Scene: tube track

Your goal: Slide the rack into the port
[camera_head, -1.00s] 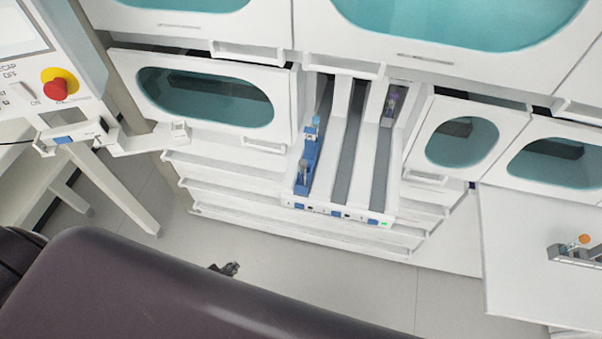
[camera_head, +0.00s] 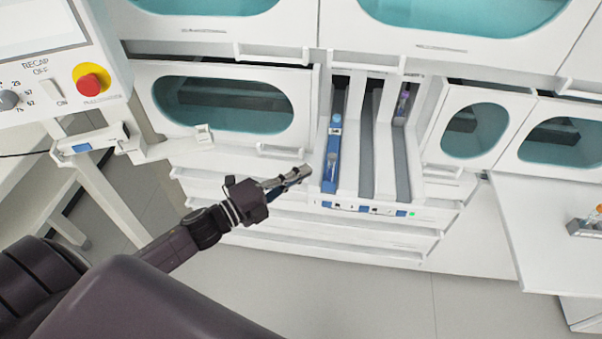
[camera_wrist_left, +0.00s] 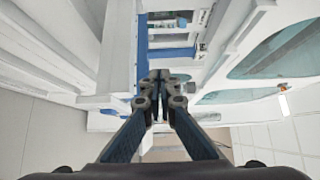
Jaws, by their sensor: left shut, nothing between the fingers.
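The blue rack (camera_head: 333,155) lies lengthwise in the leftmost lane of the white port (camera_head: 383,150), with its front end near the lane's front edge. A light blue-capped tube stands in it. My left gripper (camera_head: 302,173) is shut and empty, its fingertips just left of the rack's front end. In the left wrist view the shut fingertips (camera_wrist_left: 154,78) point toward the port, with a blue strip that looks like the rack (camera_wrist_left: 171,53) just beyond them. Whether they touch it I cannot tell. My right gripper is not in view.
The middle lane (camera_head: 373,150) looks empty; a purple item (camera_head: 404,98) sits deep in the right lane. A green light (camera_head: 411,214) shows on the port's front. A white side table (camera_head: 545,240) at right carries a small grey rack (camera_head: 586,229). A control panel stands at left.

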